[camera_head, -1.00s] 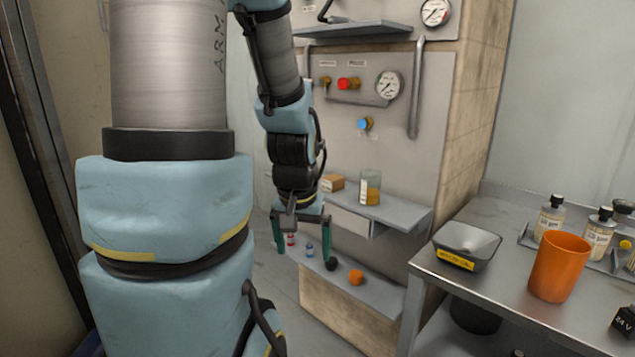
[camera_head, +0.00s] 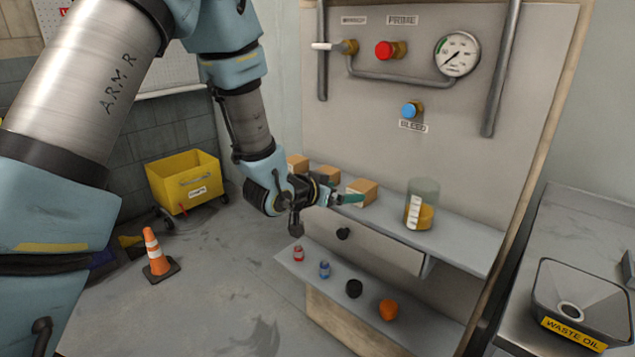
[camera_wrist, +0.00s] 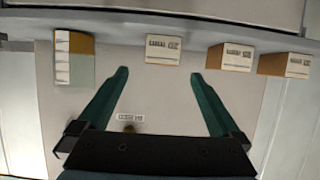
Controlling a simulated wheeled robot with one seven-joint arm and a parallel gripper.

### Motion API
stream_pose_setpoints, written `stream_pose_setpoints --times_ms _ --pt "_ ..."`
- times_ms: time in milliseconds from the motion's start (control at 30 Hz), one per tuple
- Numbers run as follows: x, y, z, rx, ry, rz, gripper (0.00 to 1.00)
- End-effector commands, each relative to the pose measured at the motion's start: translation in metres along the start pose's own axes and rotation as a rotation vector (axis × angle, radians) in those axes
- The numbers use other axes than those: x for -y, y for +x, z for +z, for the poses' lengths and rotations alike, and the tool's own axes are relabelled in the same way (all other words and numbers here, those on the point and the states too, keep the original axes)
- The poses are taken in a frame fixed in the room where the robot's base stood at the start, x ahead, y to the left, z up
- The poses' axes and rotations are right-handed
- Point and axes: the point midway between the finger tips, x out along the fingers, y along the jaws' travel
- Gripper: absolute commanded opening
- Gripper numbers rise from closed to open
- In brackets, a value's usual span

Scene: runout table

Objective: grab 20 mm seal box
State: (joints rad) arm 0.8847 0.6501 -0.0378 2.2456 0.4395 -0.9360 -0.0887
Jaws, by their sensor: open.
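Three small cardboard boxes with white labels stand in a row on the shelf: a right one (camera_head: 363,190) nearest the jar, a middle one (camera_head: 325,174) and a left one (camera_head: 298,163). The wrist view shows the nearest-jar box (camera_wrist: 163,49), the middle box (camera_wrist: 230,57) and the far box (camera_wrist: 285,64). Their label print is too small to tell which is 20 mm. My gripper (camera_head: 350,198) is open and empty in front of the boxes. In the wrist view, the nearest-jar box lies just beyond the gap between the fingertips (camera_wrist: 160,74).
A glass jar (camera_head: 421,204) with amber contents stands right of the boxes. A drawer (camera_head: 365,243) is under the shelf. A lower ledge (camera_head: 335,290) holds red and blue vials and black and orange round objects. A gauge panel (camera_head: 400,100) rises behind.

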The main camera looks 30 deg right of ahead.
Motion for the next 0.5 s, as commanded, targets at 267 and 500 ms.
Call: stream_pose_setpoints --times_ms 267,500 --pt "-0.004 0.038 -0.003 -0.008 0.003 0.011 1.0" --pt "-0.004 0.058 -0.002 -0.008 0.002 0.009 1.0"
